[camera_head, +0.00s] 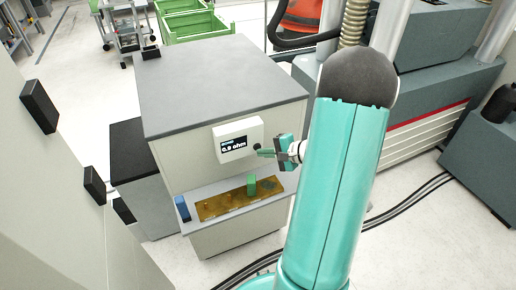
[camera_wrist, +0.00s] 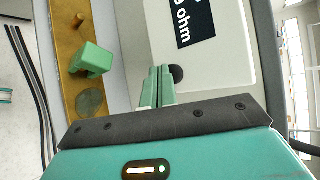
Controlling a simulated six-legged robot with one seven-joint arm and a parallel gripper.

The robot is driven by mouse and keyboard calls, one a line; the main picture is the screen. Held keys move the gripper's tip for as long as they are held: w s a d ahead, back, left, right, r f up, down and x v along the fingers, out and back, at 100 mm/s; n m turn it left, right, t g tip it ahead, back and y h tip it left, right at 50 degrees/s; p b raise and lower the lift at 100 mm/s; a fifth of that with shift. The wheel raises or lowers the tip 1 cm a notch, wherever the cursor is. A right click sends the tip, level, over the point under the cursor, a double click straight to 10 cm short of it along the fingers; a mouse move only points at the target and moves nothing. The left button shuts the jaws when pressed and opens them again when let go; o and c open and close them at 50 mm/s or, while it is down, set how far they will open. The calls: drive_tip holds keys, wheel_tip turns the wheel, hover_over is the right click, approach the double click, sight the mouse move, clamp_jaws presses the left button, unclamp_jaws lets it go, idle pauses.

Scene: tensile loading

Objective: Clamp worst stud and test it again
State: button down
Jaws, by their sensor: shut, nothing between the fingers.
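A white meter box (camera_head: 237,138) with a dark screen is on the front of the grey cabinet. Its screen seems to read 0.9 ohm; the first digit is unsure. A black round button (camera_wrist: 176,73) is on the box's face. My gripper (camera_head: 262,153) is shut and empty, with its green fingertips (camera_wrist: 160,70) at or very close to the button; contact cannot be told. Below, a brass plate (camera_head: 225,205) carries small studs, one showing bare in the wrist view (camera_wrist: 82,21). A green clamp (camera_head: 251,184) sits on the plate, also in the wrist view (camera_wrist: 92,60). A round disc (camera_wrist: 90,103) is beside it.
A blue block (camera_head: 183,208) is at the left end of the shelf. Black cables (camera_head: 420,190) run over the floor at right. Green crates (camera_head: 190,22) stand behind.

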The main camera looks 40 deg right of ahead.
drive_tip(key=shift+w+d, duration=0.15)
drive_tip(key=shift+w, duration=0.3)
idle(0.4)
drive_tip(key=shift+s, duration=0.1)
drive_tip(key=shift+s+a, duration=0.3)
drive_tip(key=shift+s, duration=0.5)
drive_tip(key=shift+s+a, duration=0.25)
drive_tip(key=shift+s, duration=0.55)
drive_tip(key=shift+s+a, duration=0.2)
drive_tip(key=shift+s, duration=0.6)
drive_tip(key=shift+s+a, duration=0.25)
drive_tip(key=shift+s, duration=0.55)
